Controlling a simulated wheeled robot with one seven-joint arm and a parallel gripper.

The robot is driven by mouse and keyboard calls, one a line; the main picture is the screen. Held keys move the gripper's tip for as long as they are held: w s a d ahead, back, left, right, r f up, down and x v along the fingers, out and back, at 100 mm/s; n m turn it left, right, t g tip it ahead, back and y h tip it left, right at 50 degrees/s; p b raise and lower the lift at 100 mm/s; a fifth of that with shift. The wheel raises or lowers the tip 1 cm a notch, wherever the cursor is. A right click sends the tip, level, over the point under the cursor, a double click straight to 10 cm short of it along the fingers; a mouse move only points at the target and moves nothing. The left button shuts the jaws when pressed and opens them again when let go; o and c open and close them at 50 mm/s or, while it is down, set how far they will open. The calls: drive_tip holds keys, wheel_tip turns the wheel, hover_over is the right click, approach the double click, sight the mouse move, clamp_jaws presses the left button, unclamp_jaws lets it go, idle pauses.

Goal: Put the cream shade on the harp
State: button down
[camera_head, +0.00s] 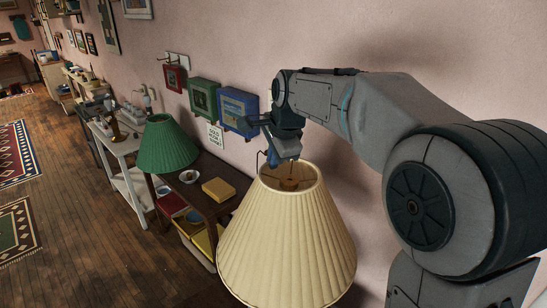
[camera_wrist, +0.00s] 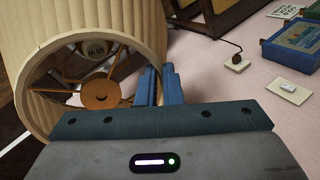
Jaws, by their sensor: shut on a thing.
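The cream pleated shade (camera_head: 286,245) fills the lower middle of the head view, upright, with its narrow open top facing up. My gripper (camera_head: 284,160) is at the back of its top rim. In the wrist view, the blue fingers of my gripper (camera_wrist: 163,86) are shut on the rim of the cream shade (camera_wrist: 110,22). Inside the top opening, a spoked fitting with a brown round centre (camera_wrist: 100,95) shows. I cannot make out the harp in either view. What lies under the shade is hidden.
Red (camera_head: 175,78), green (camera_head: 203,98) and blue (camera_head: 238,108) boxes hang on the wall. Wood floor at left is open.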

drive_tip(key=shift+f+b, duration=0.75)
drive_tip(key=shift+f, duration=0.25)
drive_tip(key=c, duration=1.5)
unclamp_jaws()
drive_tip(key=shift+r, duration=0.1)
drive_tip(key=b+v, duration=0.1)
drive_tip(key=v, duration=1.2)
drive_tip(key=shift+s+r, duration=0.2)
drive_tip(key=shift+r, duration=0.15)
drive_tip(key=shift+d+f, duration=0.1)
drive_tip(key=s+d+f+n+h, duration=0.1)
drive_tip(key=s+d+f+n, duration=0.4)
drive_tip(key=s+f, duration=0.6)
drive_tip(key=s+d+f+n+h, duration=0.1)
drive_tip(key=s+d+f+n, duration=0.5)
drive_tip(key=s+f, duration=0.5)
drive_tip(key=n, duration=0.2)
drive_tip(key=shift+d+f+n+g, duration=0.15)
drive_tip(key=shift+d+n+g, duration=0.05)
drive_tip(key=shift+n+g, duration=0.1)
